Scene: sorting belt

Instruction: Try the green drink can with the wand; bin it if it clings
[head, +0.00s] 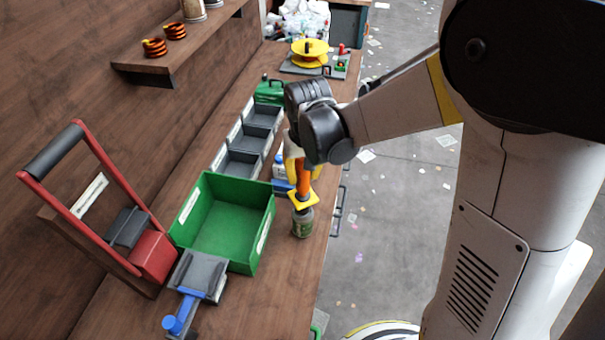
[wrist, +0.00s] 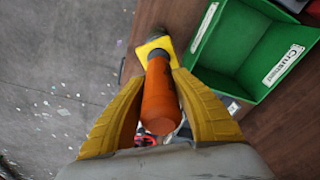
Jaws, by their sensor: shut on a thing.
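My gripper (head: 307,174) is shut on the orange handle of the wand (head: 303,183). In the wrist view the yellow fingers of my gripper (wrist: 158,108) close on both sides of the orange wand (wrist: 158,95). The wand points down and has a yellow collar below the handle. The green drink can (head: 302,227) stands near the bench's right edge, directly under the wand. The collar hides the wand's tip, so I cannot tell whether it touches the can. In the wrist view only a small grey part shows beyond the collar.
An empty-looking green bin (head: 232,220) stands left of the can. A red-framed device (head: 153,253) and a blue-handled tool (head: 187,300) are farther left. Grey trays (head: 243,163) line the bench behind. A yellow round device (head: 309,50) sits at the far end.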

